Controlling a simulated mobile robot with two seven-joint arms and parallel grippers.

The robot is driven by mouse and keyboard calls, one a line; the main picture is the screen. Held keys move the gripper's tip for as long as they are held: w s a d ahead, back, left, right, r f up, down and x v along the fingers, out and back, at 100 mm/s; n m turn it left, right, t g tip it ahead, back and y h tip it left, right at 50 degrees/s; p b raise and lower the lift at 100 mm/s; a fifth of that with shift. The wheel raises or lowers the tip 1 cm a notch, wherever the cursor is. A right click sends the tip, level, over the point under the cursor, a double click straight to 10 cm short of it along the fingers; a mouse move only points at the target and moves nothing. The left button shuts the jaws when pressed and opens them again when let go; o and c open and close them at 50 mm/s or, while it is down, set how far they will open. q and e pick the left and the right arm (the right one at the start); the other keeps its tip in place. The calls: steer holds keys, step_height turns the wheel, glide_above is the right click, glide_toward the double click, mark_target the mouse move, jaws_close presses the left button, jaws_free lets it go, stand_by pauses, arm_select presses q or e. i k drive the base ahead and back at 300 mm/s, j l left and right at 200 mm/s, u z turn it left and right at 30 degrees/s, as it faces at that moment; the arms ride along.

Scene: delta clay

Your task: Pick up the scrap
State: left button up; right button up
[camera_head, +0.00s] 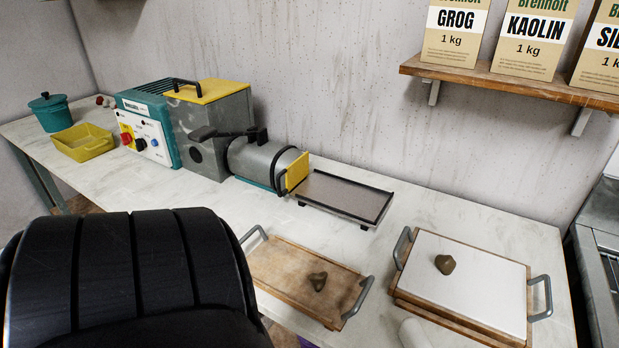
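Two small brown-olive lumps that look like clay scraps are in the head view. One lump (445,264) lies on a white-topped board (490,272) at the right of the table. The other lump (318,281) is darker, has an uneven shape and lies on a bare wooden board (268,262) with grey handles, left of the white one. I cannot tell which lump the task means. Neither lump is being touched. Neither of my grippers shows in this view.
A grey machine (210,120) with a barrel and a black-edged tray (345,197) stands behind the boards. A yellow dish (82,143) and teal pot (52,112) are at the far left. A pale rounded object (413,334) is at the front edge. The lower left is blocked from view.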

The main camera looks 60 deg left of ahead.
mark_target(319, 280)
steer(key=j+u, duration=0.1)
steer(key=u, duration=0.35)
steer(key=j+u, duration=0.1)
steer(key=u, duration=0.35)
steer(key=j+u, duration=0.1)
steer(key=u, duration=0.35)
steer(key=i+j+u, duration=0.1)
steer(key=k+j+z, duration=0.1)
steer(key=j+z, duration=0.35)
steer(key=j, duration=0.1)
